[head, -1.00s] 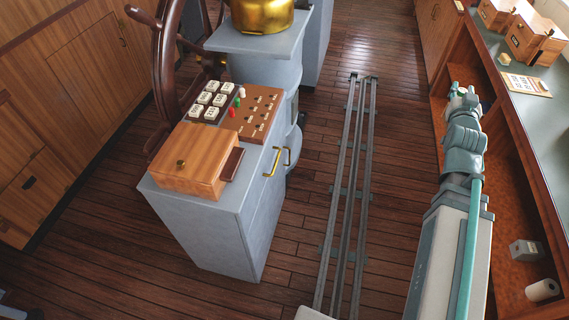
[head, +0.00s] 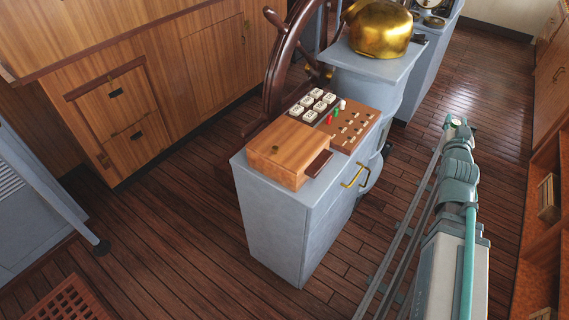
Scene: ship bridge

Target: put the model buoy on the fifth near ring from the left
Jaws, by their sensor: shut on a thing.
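My gripper (head: 456,122) is at the far end of my raised arm, right of centre in the head view, above the floor and rail. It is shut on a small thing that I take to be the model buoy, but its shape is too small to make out. It is well to the right of the grey console (head: 284,222) and apart from it. On the console, a brown board (head: 357,126) carries small fittings, with red, green and white pieces at its left and back. Individual rings cannot be told apart at this size.
A wooden box (head: 287,150) and a block of white keys (head: 312,104) share the console top with the board. A brass handle (head: 353,177) sticks out from its side. Behind are a ship's wheel (head: 282,65) and a brass dome (head: 380,28). Wooden shelving (head: 537,235) stands at right.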

